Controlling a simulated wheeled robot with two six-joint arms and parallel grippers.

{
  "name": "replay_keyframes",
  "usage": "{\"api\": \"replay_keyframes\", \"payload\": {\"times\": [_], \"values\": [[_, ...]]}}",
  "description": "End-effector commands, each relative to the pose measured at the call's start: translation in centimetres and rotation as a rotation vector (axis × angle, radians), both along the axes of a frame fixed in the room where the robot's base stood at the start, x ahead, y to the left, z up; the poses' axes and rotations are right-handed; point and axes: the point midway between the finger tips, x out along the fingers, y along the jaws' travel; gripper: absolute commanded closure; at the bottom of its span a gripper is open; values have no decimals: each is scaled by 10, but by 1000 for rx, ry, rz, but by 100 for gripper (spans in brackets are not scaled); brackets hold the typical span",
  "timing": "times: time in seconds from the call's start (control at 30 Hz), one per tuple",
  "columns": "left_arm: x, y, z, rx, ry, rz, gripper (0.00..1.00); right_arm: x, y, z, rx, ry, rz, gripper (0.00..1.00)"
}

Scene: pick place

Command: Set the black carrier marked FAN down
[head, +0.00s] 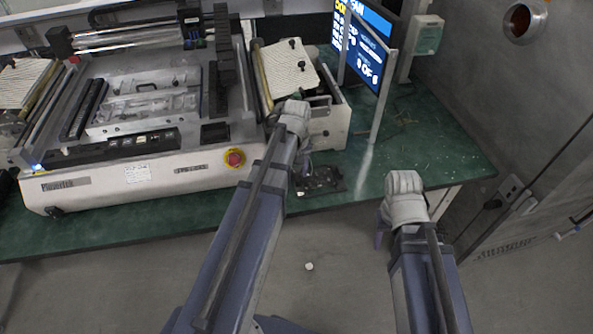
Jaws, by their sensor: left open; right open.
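A flat black carrier (326,181) lies on the green table top near its front edge, just right of my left forearm. Its left part is hidden by my arm, and no FAN marking is readable. My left gripper (304,166) points down just above the carrier's left rear part. It is open, mostly hidden behind its wrist, and I cannot tell whether its fingers touch the carrier. My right gripper (380,238) is open and empty, hanging in front of the table's front edge over the floor.
A large white machine (100,185) with a red stop button (234,158) fills the table's left. A screen (367,50) on a metal post stands behind the carrier. The green table (440,150) is clear to the right. A grey cabinet (530,110) stands at right.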

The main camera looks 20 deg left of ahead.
Motion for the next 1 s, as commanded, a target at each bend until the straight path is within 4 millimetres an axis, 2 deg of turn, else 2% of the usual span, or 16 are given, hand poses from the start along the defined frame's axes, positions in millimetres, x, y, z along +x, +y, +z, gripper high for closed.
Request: {"api": "replay_keyframes", "payload": {"times": [0.03,0.6,0.73,0.9,1.0], "values": [[0,0,13,0,0,0,53,0,0,13,0,0,0,50],[0,0,95,0,0,0,53,0,0,95,0,0,0,50],[0,0,104,0,0,0,53,0,0,104,0,0,0,50],[0,0,104,0,0,-1,53,0,0,104,0,0,0,50],[-7,-14,104,4,4,-51,53,0,0,104,0,0,0,50]]}}
